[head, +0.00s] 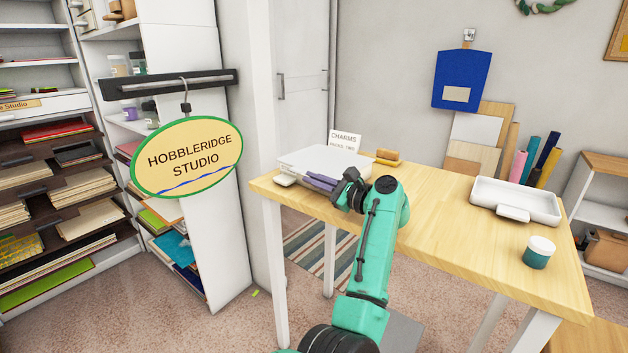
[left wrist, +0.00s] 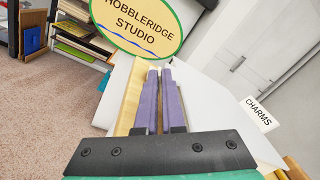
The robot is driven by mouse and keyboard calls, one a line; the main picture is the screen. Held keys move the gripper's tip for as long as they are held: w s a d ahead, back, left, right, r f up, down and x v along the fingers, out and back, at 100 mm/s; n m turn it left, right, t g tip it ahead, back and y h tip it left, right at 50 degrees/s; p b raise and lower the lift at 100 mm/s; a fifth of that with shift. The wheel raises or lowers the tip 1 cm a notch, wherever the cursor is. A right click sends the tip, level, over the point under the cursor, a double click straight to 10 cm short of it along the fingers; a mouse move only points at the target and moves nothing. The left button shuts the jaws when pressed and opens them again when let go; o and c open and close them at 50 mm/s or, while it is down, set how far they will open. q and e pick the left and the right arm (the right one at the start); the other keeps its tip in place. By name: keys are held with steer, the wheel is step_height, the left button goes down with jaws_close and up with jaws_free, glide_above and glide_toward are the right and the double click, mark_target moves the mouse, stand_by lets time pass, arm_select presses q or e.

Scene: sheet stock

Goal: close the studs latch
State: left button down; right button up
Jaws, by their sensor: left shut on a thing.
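A closed-looking white box (head: 318,160) sits at the left end of the wooden table; it also shows in the left wrist view (left wrist: 205,105). A card reading CHARMS (head: 344,140) stands behind it; no studs label is readable. My left gripper (head: 320,182) is at the box's front edge, its purple fingers almost together. In the left wrist view the fingers (left wrist: 160,75) point along that edge with a thin gap between them. My right gripper is not in view.
A second white container (head: 515,192) with a front tab stands at the table's right. A teal jar (head: 539,252) is near the right front edge. A wooden block (head: 388,157) lies behind my arm. A hanging Hobbleridge Studio sign (head: 187,156) is left of the table. The table's middle is bare.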

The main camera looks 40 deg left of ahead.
arm_select(q)
steer(key=shift+w+m, duration=0.15)
steer(key=shift+m, duration=0.15)
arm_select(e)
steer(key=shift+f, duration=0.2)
arm_select(q)
steer(key=shift+w+r+m+b, duration=0.25)
steer(key=shift+m+b, duration=0.15)
steer(key=shift+m, duration=0.2)
steer(key=shift+w+r+m, duration=0.2)
steer(key=shift+w+m, duration=0.35)
steer(key=shift+m, duration=0.55)
steer(key=shift+w+m, duration=0.2)
steer(key=shift+m, duration=0.1)
steer(key=shift+w+r+m, duration=0.1)
steer(key=shift+w+m, duration=0.2)
steer(key=shift+m, duration=0.4)
steer(key=shift+w+d+m+b, duration=0.1)
steer(key=shift+w+m+b, duration=0.25)
steer(key=shift+m, duration=0.25)
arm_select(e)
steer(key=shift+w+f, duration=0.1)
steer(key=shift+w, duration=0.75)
arm_select(q)
steer(key=c, duration=1)
jaws_free()
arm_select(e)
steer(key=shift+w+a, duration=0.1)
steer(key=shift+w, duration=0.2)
